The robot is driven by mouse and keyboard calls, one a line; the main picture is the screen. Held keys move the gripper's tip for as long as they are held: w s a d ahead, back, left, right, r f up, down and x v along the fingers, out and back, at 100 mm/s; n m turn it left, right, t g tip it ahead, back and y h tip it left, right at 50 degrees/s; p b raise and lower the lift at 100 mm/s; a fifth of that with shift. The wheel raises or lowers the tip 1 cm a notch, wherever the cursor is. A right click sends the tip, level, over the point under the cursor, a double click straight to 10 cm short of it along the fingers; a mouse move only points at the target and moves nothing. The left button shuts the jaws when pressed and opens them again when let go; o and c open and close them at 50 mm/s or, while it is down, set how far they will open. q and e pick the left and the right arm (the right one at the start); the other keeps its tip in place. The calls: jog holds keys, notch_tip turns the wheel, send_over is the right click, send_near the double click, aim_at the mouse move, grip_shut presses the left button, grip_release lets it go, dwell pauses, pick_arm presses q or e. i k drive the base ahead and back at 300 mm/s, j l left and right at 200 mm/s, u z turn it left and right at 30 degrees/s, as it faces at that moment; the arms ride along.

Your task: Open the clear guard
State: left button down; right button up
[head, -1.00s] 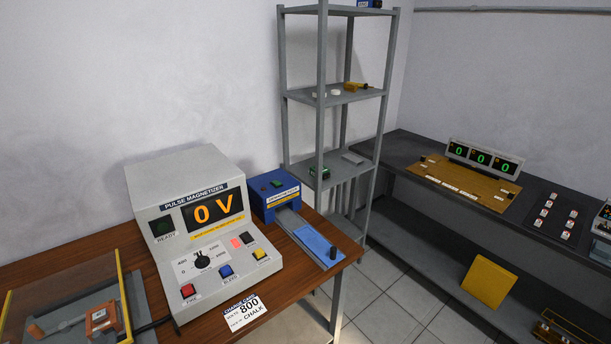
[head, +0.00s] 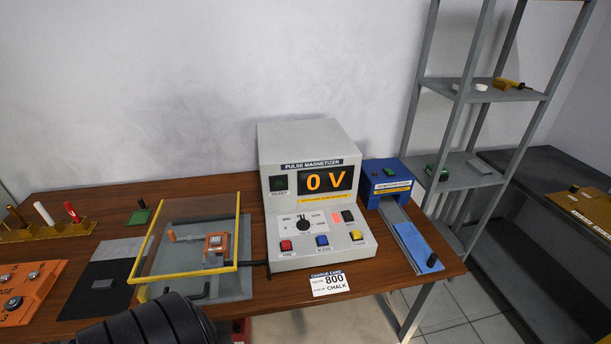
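The clear guard (head: 190,272) is a see-through cover with yellow edges on the wooden bench, left of the pulse magnetizer (head: 314,190). It stands over a grey base with an orange block (head: 216,243) and a small orange-ended handle inside. A dark bent bar shows low at its front edge. It looks closed over the fixture. A dark rounded part of my own arm shows at the bottom left, in front of the guard. Neither of my grippers shows in the head view.
The magnetizer reads 0 V, with a card marked 800 and CHALK (head: 329,282) before it. A blue device (head: 389,183) with a slide stands to its right. An orange board (head: 27,292) and a yellow marker rack (head: 48,230) lie left. A grey shelf (head: 465,180) stands at right.

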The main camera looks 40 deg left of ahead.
aim_at(239, 234)
jog(key=u, duration=0.45)
jog(key=j+u, duration=0.1)
jog(key=u, duration=1.3)
jog(key=j+u, duration=0.1)
jog(key=u, duration=0.4)
